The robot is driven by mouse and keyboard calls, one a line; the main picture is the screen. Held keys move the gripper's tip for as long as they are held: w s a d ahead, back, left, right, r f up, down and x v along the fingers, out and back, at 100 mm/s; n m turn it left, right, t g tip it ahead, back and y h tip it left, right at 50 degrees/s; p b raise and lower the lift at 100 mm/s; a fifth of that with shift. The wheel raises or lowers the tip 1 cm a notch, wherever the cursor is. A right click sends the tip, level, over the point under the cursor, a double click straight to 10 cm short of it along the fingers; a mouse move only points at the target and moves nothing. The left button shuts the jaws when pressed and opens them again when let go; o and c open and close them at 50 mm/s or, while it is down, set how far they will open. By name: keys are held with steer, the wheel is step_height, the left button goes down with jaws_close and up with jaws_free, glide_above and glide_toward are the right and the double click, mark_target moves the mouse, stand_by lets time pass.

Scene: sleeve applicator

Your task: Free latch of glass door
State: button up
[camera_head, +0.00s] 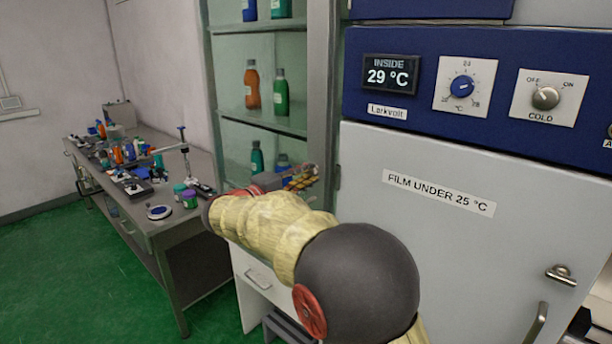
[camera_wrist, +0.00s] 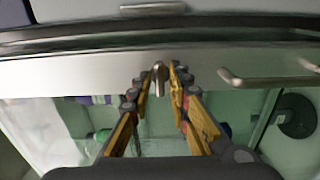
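The glass door (camera_wrist: 70,125) fills the lower part of the wrist view below a pale metal frame (camera_wrist: 60,78). Its latch (camera_wrist: 159,76), a small metal lever, stands on that frame. My gripper (camera_wrist: 160,80) is open, with one yellow-and-dark finger on each side of the latch and small gaps showing. I cannot tell whether the fingertips are level in depth with the latch. In the head view, my gripper (camera_head: 300,178) is at the glass cabinet (camera_head: 213,100), partly hidden by my arm; the latch does not show there.
A bar handle (camera_wrist: 265,80) sits right of the latch. Bottles (camera_head: 252,85) stand on the cabinet shelves. A grey-white door (camera_head: 440,250) labelled for film, with its own latch (camera_head: 561,274), stands close to the right of my arm. A cluttered bench (camera_head: 150,225) is at left.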

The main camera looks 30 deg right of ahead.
jaws_close()
steer(key=shift+n+p, duration=0.3)
steer(key=shift+p, duration=0.2)
steer(key=n+p, duration=0.3)
steer(key=p, duration=0.2)
steer(key=shift+r+n, duration=0.2)
steer(key=shift+n, duration=0.2)
steer(key=n+p, duration=0.4)
steer(key=p, duration=0.2)
steer(key=shift+n, duration=0.3)
steer(key=n+p, duration=0.6)
steer(key=p, duration=0.2)
steer(key=shift+p, duration=0.35)
steer(key=n+p, duration=0.2)
steer(key=p, duration=0.1)
steer(key=shift+f+n, duration=0.2)
steer(key=shift+n, duration=0.2)
steer(key=shift+p, duration=0.35)
